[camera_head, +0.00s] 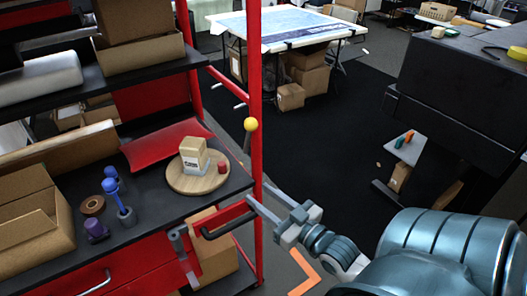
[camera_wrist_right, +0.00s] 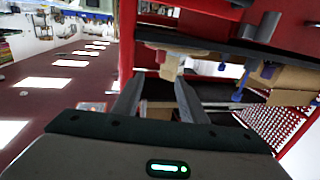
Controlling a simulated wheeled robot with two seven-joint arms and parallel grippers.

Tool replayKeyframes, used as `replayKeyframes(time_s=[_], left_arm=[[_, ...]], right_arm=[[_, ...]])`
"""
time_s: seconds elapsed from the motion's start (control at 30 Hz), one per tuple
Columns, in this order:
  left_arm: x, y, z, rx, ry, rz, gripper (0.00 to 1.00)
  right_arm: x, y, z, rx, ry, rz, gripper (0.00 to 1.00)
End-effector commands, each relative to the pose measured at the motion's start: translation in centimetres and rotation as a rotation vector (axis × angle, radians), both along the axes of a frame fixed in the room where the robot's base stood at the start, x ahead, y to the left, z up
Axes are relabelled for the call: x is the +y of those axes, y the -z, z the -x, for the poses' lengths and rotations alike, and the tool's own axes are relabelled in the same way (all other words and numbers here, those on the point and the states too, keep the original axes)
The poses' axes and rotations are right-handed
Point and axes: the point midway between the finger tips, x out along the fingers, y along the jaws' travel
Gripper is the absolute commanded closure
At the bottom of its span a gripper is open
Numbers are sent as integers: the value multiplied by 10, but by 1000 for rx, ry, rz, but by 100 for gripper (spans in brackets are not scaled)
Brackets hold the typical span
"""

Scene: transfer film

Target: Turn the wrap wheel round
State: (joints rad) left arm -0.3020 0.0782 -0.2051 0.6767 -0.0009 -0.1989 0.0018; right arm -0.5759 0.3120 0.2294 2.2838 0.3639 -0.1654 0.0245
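The wheel looks to be the round wooden turntable (camera_head: 195,187) near the right end of the black shelf top. A small beige box (camera_head: 193,155) with a label and grey lower part stands on it, and a small red knob (camera_head: 222,167) sits near its right rim. My right gripper (camera_head: 283,214) is beside the red post, in front of and right of the turntable, apart from it. In the right wrist view its two fingers (camera_wrist_right: 158,100) are spread with nothing seen between them. A beige box (camera_wrist_right: 170,68) shows beyond the fingertips there. My left gripper is not in view.
A red post (camera_head: 254,110) with a yellow ball (camera_head: 250,124) rises right of the turntable. A black handle (camera_head: 228,222) projects below the shelf edge.

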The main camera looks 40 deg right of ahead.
Motion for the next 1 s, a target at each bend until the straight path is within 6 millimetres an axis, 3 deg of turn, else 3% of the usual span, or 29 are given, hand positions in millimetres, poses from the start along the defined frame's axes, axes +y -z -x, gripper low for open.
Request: replayKeyframes(time_s=[0.1,0.27,0.3,0.47,0.6,0.7,0.9,1.0], left_arm=[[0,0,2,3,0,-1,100],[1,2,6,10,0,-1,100],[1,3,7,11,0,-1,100],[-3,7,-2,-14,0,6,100],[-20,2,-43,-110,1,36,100],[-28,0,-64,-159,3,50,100],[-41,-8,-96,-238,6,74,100],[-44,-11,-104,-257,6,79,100]], right_arm=[[0,0,0,0,0,0,61],[1,0,-1,-1,-4,30,97],[2,1,-2,-2,-7,60,100],[11,2,-6,-13,-36,302,100],[23,4,-11,-40,-71,662,100],[32,4,-15,-71,-91,949,100],[45,3,-18,-136,-107,1406,100],[47,2,-19,-153,-107,1523,100]])
